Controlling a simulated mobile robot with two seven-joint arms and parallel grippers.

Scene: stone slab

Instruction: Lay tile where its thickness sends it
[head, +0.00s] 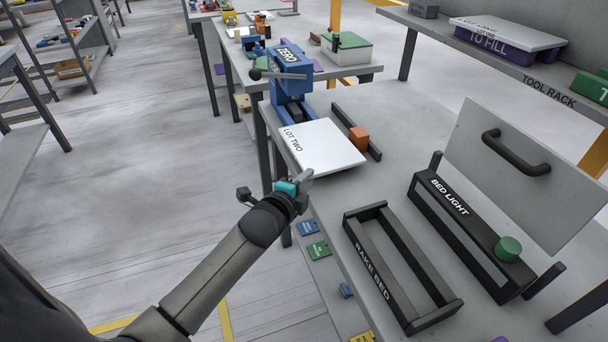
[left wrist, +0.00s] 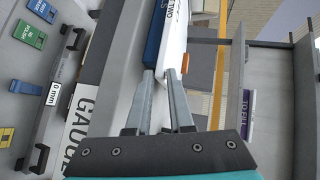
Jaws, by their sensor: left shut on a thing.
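My left gripper (head: 303,181) is at the board's near-left edge. In the left wrist view its two fingers (left wrist: 161,80) close around the white board's edge (left wrist: 175,45), with a blue face beside it; the contact is small and partly hidden. A blue stand marked ZERO (head: 291,75) with a lever stands behind the board. An empty black frame marked RAKE BED (head: 377,275) lies in front. My right gripper is not in view.
A black box marked BED LIGHT (head: 452,220) has a green knob (head: 508,248). A grey panel with a handle (head: 535,180) stands behind it. An orange block (head: 359,138) sits at a dark rail. A purple TO FILL box (head: 492,45) is on the tool rack.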

